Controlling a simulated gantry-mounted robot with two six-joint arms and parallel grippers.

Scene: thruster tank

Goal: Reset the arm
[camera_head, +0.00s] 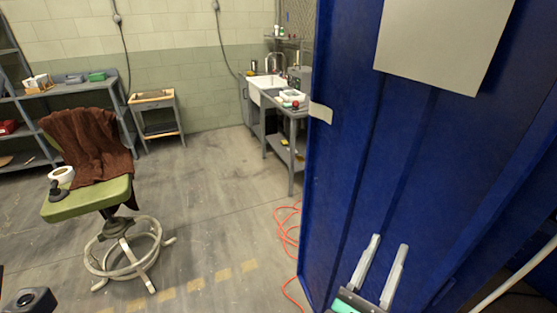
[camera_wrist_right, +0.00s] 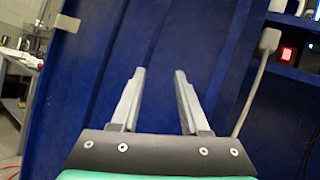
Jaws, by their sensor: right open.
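My right gripper (camera_head: 383,268) is at the lower right of the head view, in front of a tall blue panel (camera_head: 345,150). Its two pale fingers are apart, with nothing between them. In the right wrist view the fingers (camera_wrist_right: 160,98) point toward the blue panel (camera_wrist_right: 85,85), and whether they touch it cannot be told. My left gripper does not show clearly; only a dark piece with a round end is at the lower left corner of the head view.
A green stool (camera_head: 90,200) with a brown cloth (camera_head: 88,145) and a white roll (camera_head: 62,174) stands at the left. A sink bench (camera_head: 280,100) stands behind the panel. An orange cable (camera_head: 285,235) lies on the floor. The middle floor is clear. A shelf with lit devices (camera_wrist_right: 288,52) shows at right.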

